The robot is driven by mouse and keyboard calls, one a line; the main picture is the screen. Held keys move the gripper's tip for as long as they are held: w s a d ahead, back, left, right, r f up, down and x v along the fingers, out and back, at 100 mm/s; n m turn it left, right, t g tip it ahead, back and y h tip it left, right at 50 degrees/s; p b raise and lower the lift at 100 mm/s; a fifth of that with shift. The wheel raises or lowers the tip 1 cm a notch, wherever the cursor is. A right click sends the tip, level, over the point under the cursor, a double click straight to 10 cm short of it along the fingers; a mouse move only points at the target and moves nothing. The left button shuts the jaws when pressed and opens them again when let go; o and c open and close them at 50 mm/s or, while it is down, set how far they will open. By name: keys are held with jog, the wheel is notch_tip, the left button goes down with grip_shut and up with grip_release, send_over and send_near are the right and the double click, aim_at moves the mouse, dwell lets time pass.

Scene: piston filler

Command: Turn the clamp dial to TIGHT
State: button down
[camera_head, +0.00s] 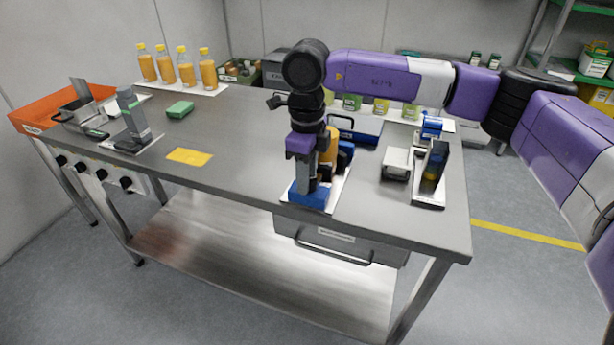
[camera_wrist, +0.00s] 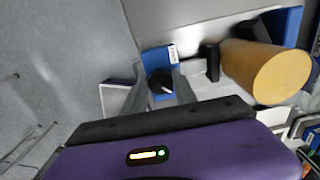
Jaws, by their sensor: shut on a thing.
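The clamp dial (camera_wrist: 160,80) is a black knob with a white pointer mark. It sits on the blue front block (camera_wrist: 155,58) of a machine, which also shows in the head view (camera_head: 310,198). My gripper (camera_head: 308,186) points down over this block from above. In the wrist view my gripper (camera_wrist: 161,87) has one finger on each side of the dial and is shut on it. In the head view the fingers hide the dial. A small white label on the block is too small to read, so the dial's setting cannot be told.
A black stand (camera_head: 433,168) and a grey block (camera_head: 396,163) are to the right. A yellow card (camera_head: 190,156) lies left, with bare table between. Juice bottles (camera_head: 182,66) stand at the back.

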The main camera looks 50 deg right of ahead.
jog(key=c, duration=1)
grip_release()
jog(key=shift+r, duration=0.1)
jog(key=shift+r, duration=3.85)
